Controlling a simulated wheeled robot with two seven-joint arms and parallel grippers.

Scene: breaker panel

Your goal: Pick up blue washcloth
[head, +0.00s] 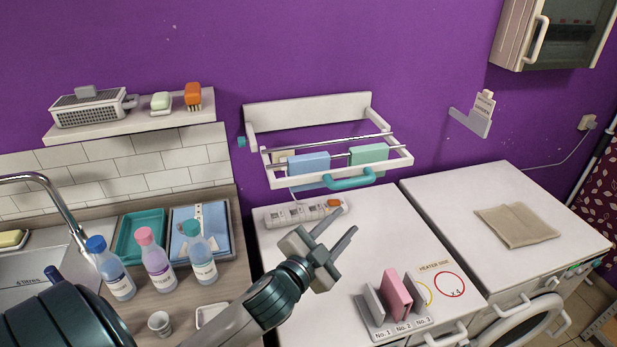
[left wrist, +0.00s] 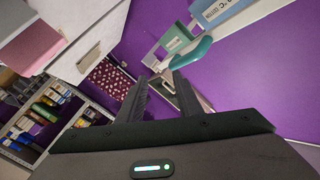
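A light blue cloth (head: 308,163) hangs over a rail of the white wall rack (head: 400,163), left of a green cloth (head: 369,153). In the left wrist view the blue cloth (left wrist: 218,10) shows at the top right with printed lettering, and the green cloth (left wrist: 177,40) is beside it. My left gripper (head: 347,226) is open and empty, below and in front of the rack, over the white worktop. It touches neither cloth. My right gripper is not in view.
A teal handle (head: 348,182) runs along the rack's front. A power strip (head: 300,211) lies below it. Bottles (head: 158,262) and trays (head: 141,236) stand at left. A pink block (head: 396,294) stands in a numbered holder. A beige cloth (head: 517,225) lies on the right worktop.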

